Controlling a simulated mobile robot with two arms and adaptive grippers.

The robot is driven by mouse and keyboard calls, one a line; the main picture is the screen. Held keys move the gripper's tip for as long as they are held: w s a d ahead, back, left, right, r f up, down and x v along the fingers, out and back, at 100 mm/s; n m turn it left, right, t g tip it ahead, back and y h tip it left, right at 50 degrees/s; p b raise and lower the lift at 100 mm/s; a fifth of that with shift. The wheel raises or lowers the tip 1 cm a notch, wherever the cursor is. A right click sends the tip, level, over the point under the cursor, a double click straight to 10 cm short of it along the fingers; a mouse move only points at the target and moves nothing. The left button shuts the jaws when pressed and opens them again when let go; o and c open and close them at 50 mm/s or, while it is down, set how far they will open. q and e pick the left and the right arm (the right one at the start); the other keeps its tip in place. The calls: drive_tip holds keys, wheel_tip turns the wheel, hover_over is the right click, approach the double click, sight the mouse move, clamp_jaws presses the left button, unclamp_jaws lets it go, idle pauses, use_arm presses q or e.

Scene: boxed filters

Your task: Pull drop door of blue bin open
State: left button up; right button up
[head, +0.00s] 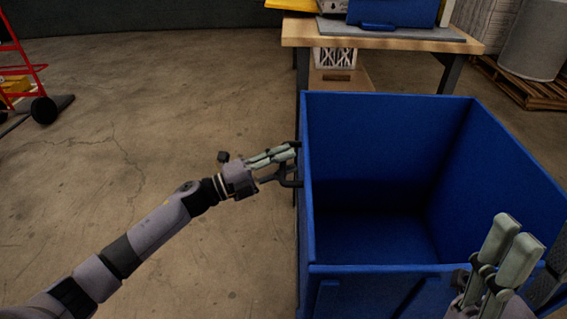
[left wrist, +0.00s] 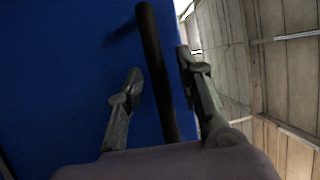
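The blue bin (head: 480,282) stands open-topped and empty in front of me in the head view, its front panel facing me. My left gripper (head: 296,163) is at the bin's left side wall, near its far end. In the left wrist view a dark bar-like handle (left wrist: 153,65) stands off the blue wall (left wrist: 60,80). The fingers of my left gripper (left wrist: 160,75) are spread on either side of this bar, apart from it. My right gripper (head: 505,255) is at the bin's near right corner, fingers pointing up, partly cut off by the frame.
A wooden workbench (head: 300,35) with a blue box (head: 395,12) on it stands behind the bin. A red hand truck (head: 20,60) is at the far left. A pallet (head: 520,92) with a grey drum is at the back right. The concrete floor left of the bin is clear.

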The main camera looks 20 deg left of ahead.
use_arm(q)
drive_tip(key=shift+c, duration=0.6)
clamp_jaws()
idle(0.4)
